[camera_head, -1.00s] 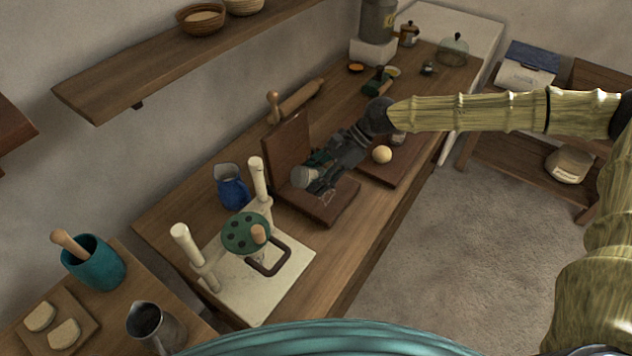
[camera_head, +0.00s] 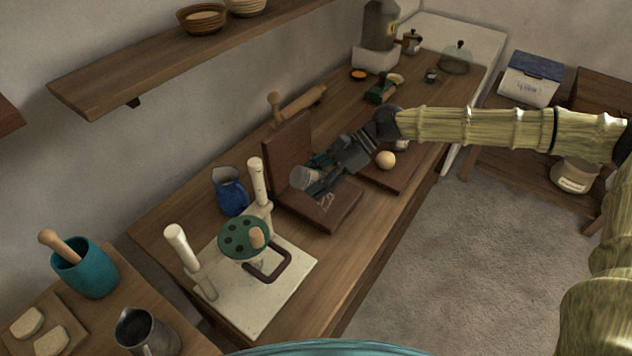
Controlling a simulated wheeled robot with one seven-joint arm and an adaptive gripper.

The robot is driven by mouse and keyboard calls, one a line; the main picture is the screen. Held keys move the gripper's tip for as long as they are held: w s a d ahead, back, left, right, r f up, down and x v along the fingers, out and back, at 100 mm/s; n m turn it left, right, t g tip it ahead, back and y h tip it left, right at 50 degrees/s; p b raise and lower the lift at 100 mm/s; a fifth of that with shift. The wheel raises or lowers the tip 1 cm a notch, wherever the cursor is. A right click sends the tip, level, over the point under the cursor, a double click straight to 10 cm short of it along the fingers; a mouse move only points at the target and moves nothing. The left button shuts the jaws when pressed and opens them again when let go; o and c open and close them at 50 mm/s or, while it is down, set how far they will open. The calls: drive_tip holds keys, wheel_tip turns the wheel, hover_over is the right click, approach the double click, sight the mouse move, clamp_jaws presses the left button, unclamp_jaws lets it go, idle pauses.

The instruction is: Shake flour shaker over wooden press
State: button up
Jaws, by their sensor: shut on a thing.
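The wooden press (camera_head: 335,210) stands open on the counter, its dark lid board (camera_head: 287,145) upright behind its flat base. My gripper (camera_head: 322,166) reaches in from the right above the base. It is shut on the flour shaker (camera_head: 303,179), whose pale grey end points left and toward the camera. The shaker is tilted on its side over the base, close in front of the lid board. The fingers hide part of the shaker. I cannot tell whether any flour lies on the press.
A pale dough ball (camera_head: 386,160) sits on a board to the right. A blue pitcher (camera_head: 229,191) and a white stand with a green perforated disc (camera_head: 243,237) are left of the press. A rolling pin (camera_head: 301,104) lies behind it. Open floor (camera_head: 470,260) is at right.

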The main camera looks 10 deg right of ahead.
drive_tip(key=shift+w+a+f, duration=0.1)
drive_tip(key=shift+w+a, duration=0.05)
drive_tip(key=shift+w, duration=0.1)
drive_tip(key=shift+s+d+b, duration=0.3)
drive_tip(key=shift+s+b, duration=0.05)
drive_tip(key=shift+s, duration=0.15)
drive_tip(key=shift+w+a+b, duration=0.3)
drive_tip(key=shift+w+a, duration=0.3)
drive_tip(key=shift+w, duration=0.05)
drive_tip(key=shift+w+a+b, duration=1.15)
drive_tip(key=shift+w+a, duration=1.15)
drive_tip(key=shift+w+d+b, duration=2.05)
drive_tip(key=shift+w+d, duration=0.6)
drive_tip(key=shift+w, duration=0.7)
drive_tip(key=s+d+b, duration=0.2)
drive_tip(key=s+d, duration=0.4)
drive_tip(key=shift+s+d, duration=0.2)
drive_tip(key=shift+s, duration=0.15)
